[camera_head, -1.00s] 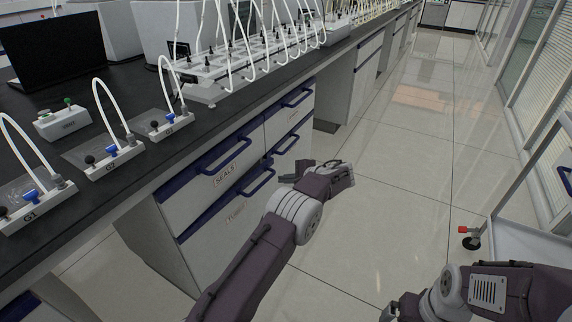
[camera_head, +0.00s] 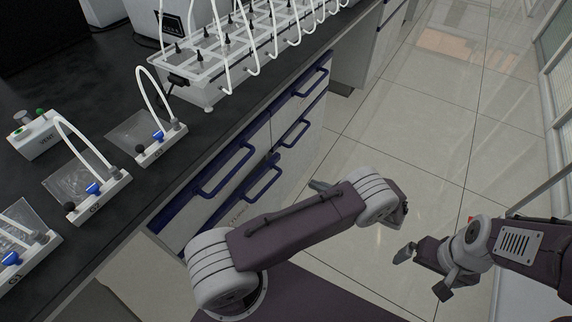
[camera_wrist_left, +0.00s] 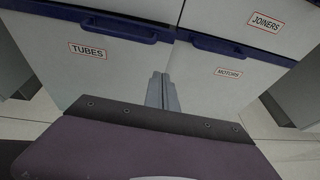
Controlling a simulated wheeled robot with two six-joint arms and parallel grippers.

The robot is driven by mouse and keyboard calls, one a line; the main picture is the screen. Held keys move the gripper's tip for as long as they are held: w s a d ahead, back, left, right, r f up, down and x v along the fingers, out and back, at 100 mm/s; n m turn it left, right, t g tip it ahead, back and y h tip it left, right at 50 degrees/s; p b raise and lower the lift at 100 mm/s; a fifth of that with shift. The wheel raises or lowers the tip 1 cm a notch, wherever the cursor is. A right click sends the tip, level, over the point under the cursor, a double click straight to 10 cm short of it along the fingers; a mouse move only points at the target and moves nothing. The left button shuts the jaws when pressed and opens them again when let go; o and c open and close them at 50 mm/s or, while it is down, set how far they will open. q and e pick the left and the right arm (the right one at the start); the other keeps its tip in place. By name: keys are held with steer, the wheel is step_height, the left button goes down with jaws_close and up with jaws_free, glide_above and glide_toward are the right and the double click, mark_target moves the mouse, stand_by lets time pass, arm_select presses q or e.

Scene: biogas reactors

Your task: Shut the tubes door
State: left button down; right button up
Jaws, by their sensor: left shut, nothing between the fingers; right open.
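The tubes door is a pale front with a blue bar handle and a TUBES label; it fills the left of the left wrist view (camera_wrist_left: 105,75). In the head view it is the lower left front (camera_head: 238,212), partly hidden by my left arm. I cannot tell whether it stands slightly ajar. My left gripper (camera_wrist_left: 162,92) is shut and empty, its fingers pointing toward the seam between the tubes and motors doors. My right gripper (camera_head: 424,272) is open and empty over the floor, away from the cabinet.
The motors door (camera_wrist_left: 220,75) is right of the tubes door, with the joiners front (camera_wrist_left: 255,15) above it. The black bench top (camera_head: 100,115) carries a tube rack (camera_head: 205,70) and several clamped tube units. The tiled floor (camera_head: 400,120) right of the cabinet is clear.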

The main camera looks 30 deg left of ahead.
arm_select(q)
steer(key=r+b+x, duration=0.1)
steer(key=b+x, duration=0.1)
steer(key=x, duration=1.2)
steer(key=shift+w, duration=0.2)
steer(key=shift+a, duration=0.15)
